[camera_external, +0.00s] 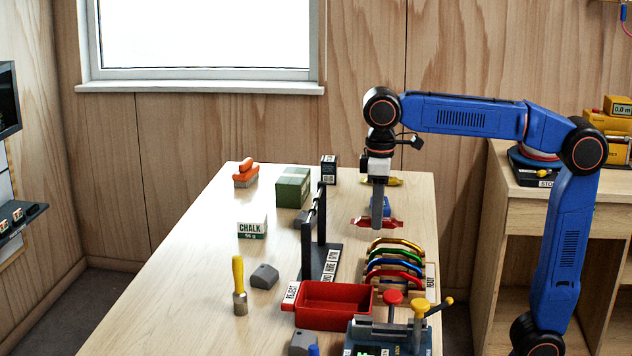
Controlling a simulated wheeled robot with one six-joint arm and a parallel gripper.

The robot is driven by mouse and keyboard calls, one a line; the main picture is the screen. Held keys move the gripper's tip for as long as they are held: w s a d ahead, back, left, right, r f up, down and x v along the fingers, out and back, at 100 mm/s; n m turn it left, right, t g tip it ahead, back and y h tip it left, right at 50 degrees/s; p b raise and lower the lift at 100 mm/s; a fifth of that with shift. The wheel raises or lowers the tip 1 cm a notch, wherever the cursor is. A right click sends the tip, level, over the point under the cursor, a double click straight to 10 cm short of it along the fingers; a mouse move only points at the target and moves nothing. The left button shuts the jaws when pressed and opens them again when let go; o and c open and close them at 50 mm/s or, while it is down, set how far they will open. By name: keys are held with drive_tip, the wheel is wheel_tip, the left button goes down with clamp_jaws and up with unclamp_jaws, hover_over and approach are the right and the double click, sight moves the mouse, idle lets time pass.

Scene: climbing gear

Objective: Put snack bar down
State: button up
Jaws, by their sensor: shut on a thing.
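My gripper (377,222) points straight down over the right part of the wooden table. It is shut on a flat red wrapped bar, which looks like the snack bar (391,223); its ends stick out to both sides of the fingers. The bar is roughly level and is at or just above the table; I cannot tell whether it touches. The fingers hide its middle.
A blue item (387,206) and a yellow one (396,181) lie behind the bar. A rack of coloured carabiners (397,262) stands in front. A dark stand (307,250) is left, a red tray (334,318) nearer. The table's left side has free room.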

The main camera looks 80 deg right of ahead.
drive_tip(key=shift+f, duration=1.7)
drive_tip(key=shift+f, duration=0.1)
drive_tip(key=o, duration=1)
wheel_tip(320, 180, up, 12)
drive_tip(key=shift+r, duration=0.1)
